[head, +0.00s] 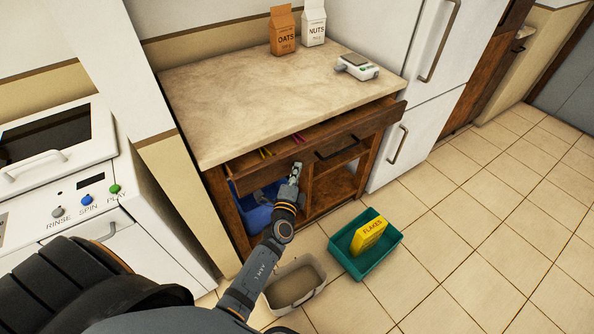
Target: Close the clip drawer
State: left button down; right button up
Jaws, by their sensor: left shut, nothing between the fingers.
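The clip drawer (352,135) is a wide brown wooden drawer under the stone counter, and it stands partly pulled out. Its dark bar handle (337,147) is on the front, right of my gripper. My right gripper is not in view.
The counter (240,95) holds an orange oats carton (282,32), a white nuts carton (313,25) and a small white device (357,67). Below are open shelves with a blue item (254,213). A teal bin (375,262) with a yellow flakes box (368,235) and a pale bin (293,285) stand on the floor.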

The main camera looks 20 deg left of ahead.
pick_arm(q)
jog(key=w+a, duration=0.1)
jog(key=a, duration=0.1)
jog(key=w+a+b, duration=0.1)
jog(key=w+a, duration=0.1)
jog(key=a, duration=0.1)
jog(key=w+a+b, duration=0.1)
jog(key=w+a, duration=0.1)
jog(key=a, duration=0.1)
jog(key=shift+w+f, duration=0.2)
jog(key=shift+w+a+r, duration=0.15)
jog(key=shift+a, duration=0.1)
jog(key=shift+r, duration=0.2)
jog(key=shift+r, duration=0.1)
